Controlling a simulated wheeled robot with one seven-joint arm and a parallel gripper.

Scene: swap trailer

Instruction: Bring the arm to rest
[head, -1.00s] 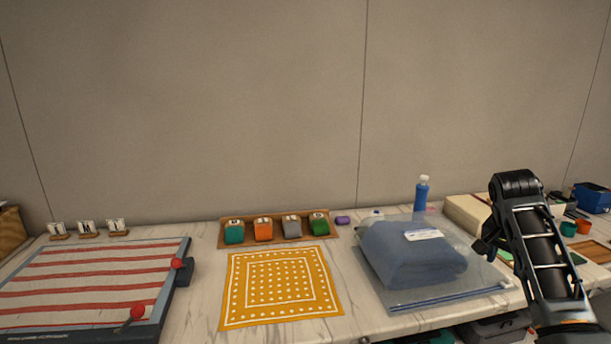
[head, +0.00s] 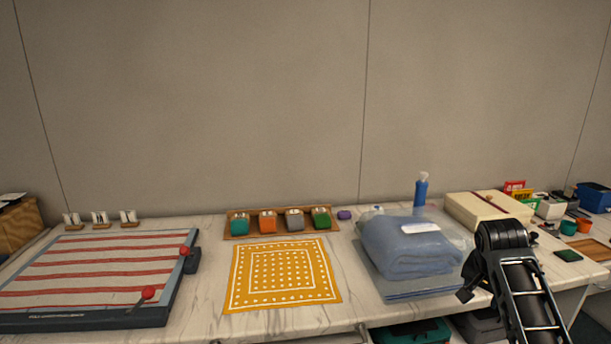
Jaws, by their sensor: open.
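My arm (head: 520,285) shows at the lower right of the head view, its black and silver links rising from the bottom edge to a dark joint in front of the table's right part. My gripper is not clearly visible; only a small dark part shows at the left side of that joint. No object is seen held. The arm's upper link overlaps the table edge near the folded blue blanket (head: 408,250), with no contact that I can make out.
The marble table (head: 205,295) holds a striped board (head: 90,275) with red knobs, a yellow dotted cloth (head: 284,275), a tray with several colored pots (head: 268,222), a blue bottle (head: 421,192) and a cream box (head: 490,209). Bins (head: 412,333) stand below.

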